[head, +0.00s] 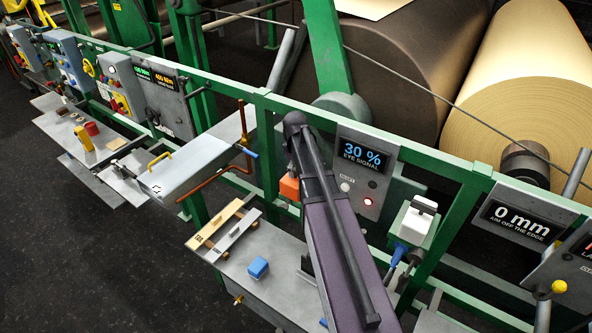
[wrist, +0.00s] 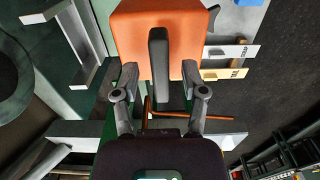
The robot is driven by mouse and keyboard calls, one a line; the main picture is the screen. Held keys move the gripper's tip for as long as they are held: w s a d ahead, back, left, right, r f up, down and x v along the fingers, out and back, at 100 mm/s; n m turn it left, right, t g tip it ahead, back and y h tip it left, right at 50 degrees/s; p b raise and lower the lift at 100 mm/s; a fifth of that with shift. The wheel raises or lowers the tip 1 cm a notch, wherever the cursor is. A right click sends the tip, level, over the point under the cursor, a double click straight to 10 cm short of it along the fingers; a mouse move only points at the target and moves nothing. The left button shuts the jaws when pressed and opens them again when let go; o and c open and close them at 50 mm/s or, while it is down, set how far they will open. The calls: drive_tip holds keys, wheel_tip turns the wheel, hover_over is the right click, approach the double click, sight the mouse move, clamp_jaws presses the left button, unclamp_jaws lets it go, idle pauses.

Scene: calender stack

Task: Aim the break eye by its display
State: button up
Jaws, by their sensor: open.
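The eye signal display (head: 362,158) reads 30 % on a grey panel in the head view. An orange block (head: 289,188), probably the break eye, shows partly behind my arm. In the wrist view the orange block (wrist: 185,25) has a dark upright fin (wrist: 159,55). My gripper (wrist: 160,76) is open, with one finger on each side of the fin; gaps show on both sides. A second display (head: 517,222) reads 0 mm, aim off the edge.
Green rails frame the panels. A grey shelf (head: 285,292) below holds a blue block (head: 258,267) and wooden and grey strips. A copper pipe (head: 215,180) runs left of the orange block. A white-topped box (head: 417,222) stands right of my arm. Large rolls stand behind.

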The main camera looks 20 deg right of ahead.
clamp_jaws()
drive_tip(key=shift+m, duration=1)
unclamp_jaws()
drive_tip(key=shift+r, duration=0.1)
